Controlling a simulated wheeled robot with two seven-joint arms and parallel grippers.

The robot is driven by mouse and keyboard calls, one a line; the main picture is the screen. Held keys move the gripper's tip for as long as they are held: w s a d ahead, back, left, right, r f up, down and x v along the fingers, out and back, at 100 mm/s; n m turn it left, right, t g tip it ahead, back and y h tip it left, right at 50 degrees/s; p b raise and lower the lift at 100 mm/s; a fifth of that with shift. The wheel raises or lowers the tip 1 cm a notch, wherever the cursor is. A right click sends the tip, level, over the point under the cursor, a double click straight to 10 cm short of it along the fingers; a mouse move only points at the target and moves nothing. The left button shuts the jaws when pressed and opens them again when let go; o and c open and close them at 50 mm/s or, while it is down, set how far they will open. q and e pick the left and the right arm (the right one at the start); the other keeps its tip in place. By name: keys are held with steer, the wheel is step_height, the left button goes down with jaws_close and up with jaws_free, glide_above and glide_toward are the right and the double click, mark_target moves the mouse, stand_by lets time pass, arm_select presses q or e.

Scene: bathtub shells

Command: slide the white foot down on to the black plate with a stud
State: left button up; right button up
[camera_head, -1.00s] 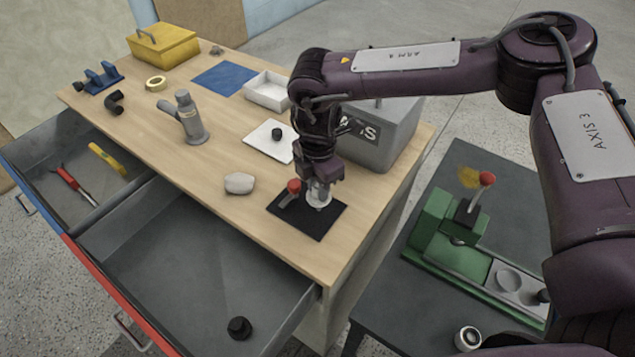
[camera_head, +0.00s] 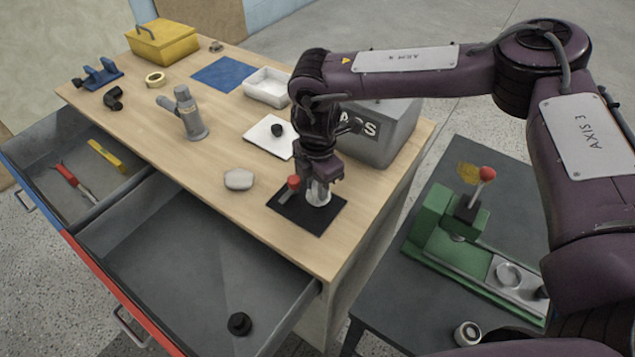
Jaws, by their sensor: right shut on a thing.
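The black plate (camera_head: 318,224) lies flat near the right front edge of the wooden worktop. My right gripper (camera_head: 319,185) points down over it, shut on the white foot (camera_head: 318,197). The foot is over the plate, and its lower end is at or very near the plate's surface; I cannot tell if it touches. The stud is not visible; the foot and gripper may hide it. A small red-topped part (camera_head: 293,183) stands on the plate just left of the foot. My left gripper is not in view.
A whitish soap-like lump (camera_head: 239,179) lies left of the plate. The open drawer (camera_head: 180,260) is in front. A green press (camera_head: 455,245) stands on the dark side table.

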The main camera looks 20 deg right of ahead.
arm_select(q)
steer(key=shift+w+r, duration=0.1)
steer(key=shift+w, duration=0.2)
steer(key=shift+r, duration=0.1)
